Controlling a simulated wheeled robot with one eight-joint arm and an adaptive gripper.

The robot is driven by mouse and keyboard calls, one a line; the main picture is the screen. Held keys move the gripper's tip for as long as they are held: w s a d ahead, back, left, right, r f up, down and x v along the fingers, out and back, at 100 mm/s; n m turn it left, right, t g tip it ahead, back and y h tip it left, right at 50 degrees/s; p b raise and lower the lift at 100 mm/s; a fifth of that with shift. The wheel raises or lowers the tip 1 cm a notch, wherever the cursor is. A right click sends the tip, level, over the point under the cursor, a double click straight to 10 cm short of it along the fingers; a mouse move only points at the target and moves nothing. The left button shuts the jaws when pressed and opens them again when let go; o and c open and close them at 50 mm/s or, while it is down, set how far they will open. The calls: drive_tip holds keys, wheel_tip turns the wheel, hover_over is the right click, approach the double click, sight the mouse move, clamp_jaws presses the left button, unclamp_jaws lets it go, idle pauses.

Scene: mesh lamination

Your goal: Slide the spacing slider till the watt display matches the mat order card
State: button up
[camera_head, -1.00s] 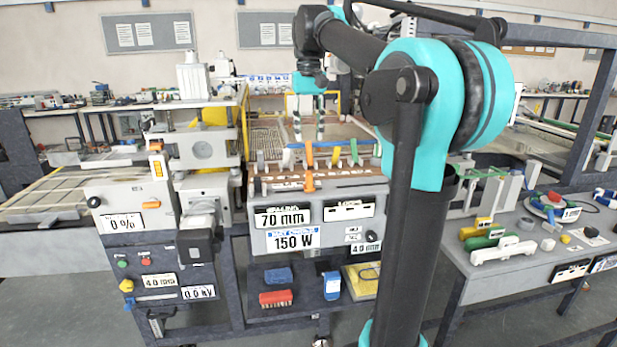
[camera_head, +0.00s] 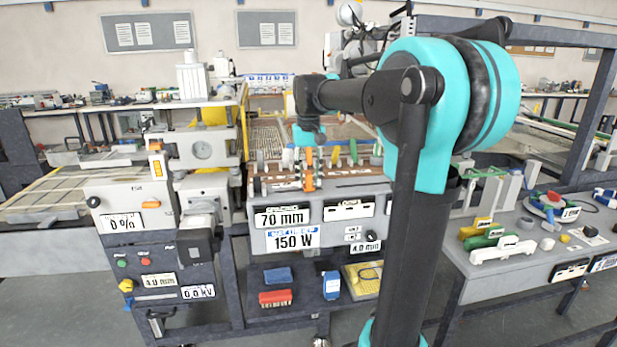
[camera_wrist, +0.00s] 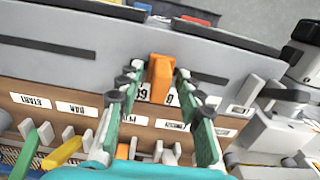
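The orange slider handle (camera_head: 309,172) stands upright on the brown top of the grey spacing unit. It also shows in the wrist view (camera_wrist: 160,78), between the two fingers. My gripper (camera_wrist: 159,74) is open around the handle, with a small gap visible on each side. In the head view my gripper (camera_head: 305,158) is low over the brown top. The unit's front carries a 70 mm display (camera_head: 282,217) and a blue-edged 150 W plate (camera_head: 291,239). A further white plate (camera_head: 349,210) has a dark strip that I cannot read.
Yellow (camera_head: 335,155) and green (camera_head: 353,152) upright pieces stand behind the handle. A grey press machine (camera_head: 203,152) stands close at the left. At the right, a table (camera_head: 540,262) holds coloured handled tools. A lower shelf holds a red brush (camera_head: 275,298).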

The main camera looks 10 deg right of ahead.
clamp_jaws()
drive_tip(key=shift+a, duration=0.1)
idle(0.3)
drive_tip(key=a, duration=0.5)
drive_tip(key=shift+a, duration=0.25)
unclamp_jaws()
